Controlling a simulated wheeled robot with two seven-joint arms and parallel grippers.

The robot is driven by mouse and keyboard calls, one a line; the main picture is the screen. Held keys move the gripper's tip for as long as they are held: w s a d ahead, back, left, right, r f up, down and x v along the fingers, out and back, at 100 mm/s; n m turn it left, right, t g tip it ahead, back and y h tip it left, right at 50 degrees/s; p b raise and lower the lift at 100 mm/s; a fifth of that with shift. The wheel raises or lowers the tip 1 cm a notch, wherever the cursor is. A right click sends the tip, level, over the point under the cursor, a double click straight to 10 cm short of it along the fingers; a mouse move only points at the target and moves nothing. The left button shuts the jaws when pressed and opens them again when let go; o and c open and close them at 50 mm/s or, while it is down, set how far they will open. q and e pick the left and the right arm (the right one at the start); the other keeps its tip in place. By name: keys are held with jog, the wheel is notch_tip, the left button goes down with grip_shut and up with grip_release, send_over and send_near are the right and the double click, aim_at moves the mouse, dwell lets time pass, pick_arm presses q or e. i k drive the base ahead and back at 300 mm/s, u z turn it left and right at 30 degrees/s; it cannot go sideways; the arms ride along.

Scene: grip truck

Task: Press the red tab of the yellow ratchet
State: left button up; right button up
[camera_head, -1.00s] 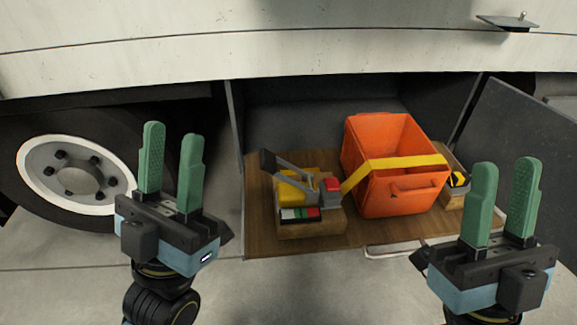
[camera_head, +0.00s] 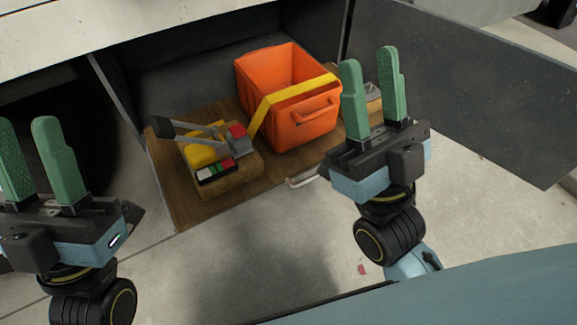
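The yellow ratchet (camera_head: 203,153) sits on a wooden block on the wooden board, with a grey lever ending in a black handle raised up to the left. Its red tab (camera_head: 237,131) shows on top at its right end. A yellow strap (camera_head: 290,93) runs from it over an orange crate (camera_head: 311,130). My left gripper (camera_head: 24,118) is open and empty at the far left, apart from the ratchet. My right gripper (camera_head: 370,62) is open and empty, right of the crate in the picture, covering part of the strap's far anchor.
The wooden board (camera_head: 184,207) lies in the truck's open side compartment. A grey door panel (camera_head: 470,100) stands open at the right. A compartment wall edge (camera_head: 122,106) rises left of the ratchet.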

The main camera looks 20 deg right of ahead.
aim_at(237, 131)
jog(key=k, duration=1.35)
jog(key=u, duration=0.7)
jog(key=i, duration=1.65)
jog(key=z, duration=0.85)
